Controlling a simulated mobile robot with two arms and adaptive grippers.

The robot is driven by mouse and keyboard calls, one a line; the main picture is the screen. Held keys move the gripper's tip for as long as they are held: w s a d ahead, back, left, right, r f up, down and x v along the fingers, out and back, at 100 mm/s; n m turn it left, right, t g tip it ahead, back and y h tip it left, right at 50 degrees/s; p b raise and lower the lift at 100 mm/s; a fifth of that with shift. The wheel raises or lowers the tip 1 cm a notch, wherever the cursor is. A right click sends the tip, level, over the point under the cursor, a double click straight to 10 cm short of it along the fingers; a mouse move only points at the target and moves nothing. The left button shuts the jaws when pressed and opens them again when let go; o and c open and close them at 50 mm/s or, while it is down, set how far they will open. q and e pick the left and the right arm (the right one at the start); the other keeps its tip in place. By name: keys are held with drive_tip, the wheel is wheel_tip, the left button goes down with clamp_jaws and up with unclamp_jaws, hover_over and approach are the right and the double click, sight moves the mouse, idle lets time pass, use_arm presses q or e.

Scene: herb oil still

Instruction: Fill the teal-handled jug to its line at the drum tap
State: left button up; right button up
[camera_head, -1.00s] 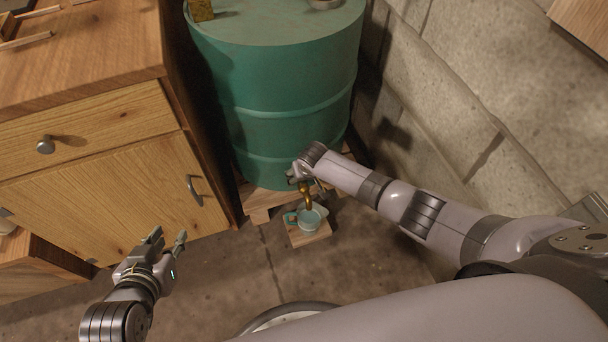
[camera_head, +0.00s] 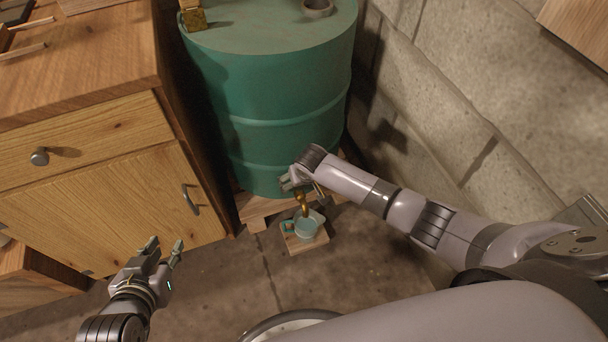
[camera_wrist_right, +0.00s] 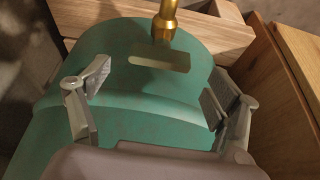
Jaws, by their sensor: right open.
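The jug (camera_head: 307,227) sits upright on a small wooden block (camera_head: 308,245), its teal handle (camera_head: 287,228) to the left. The brass drum tap (camera_head: 302,205) hangs just above its mouth. The level in the jug and its line are too small to tell. My right gripper (camera_head: 297,182) is at the tap, against the front of the teal drum (camera_head: 270,110). In the right wrist view, my right gripper (camera_wrist_right: 158,98) is open and empty, with the brass tap (camera_wrist_right: 164,22) beyond the fingers. My left gripper (camera_head: 165,247) is open and empty, low in front of the cabinet.
The wooden cabinet (camera_head: 90,150) with a drawer and door stands left of the drum. A concrete block wall (camera_head: 480,90) is close on the right. The drum stands on a wooden pallet (camera_head: 252,212). The floor (camera_head: 225,280) between my left gripper and the jug is clear.

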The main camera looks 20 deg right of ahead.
drive_tip(key=v, duration=0.8)
drive_tip(key=shift+s+r, duration=0.1)
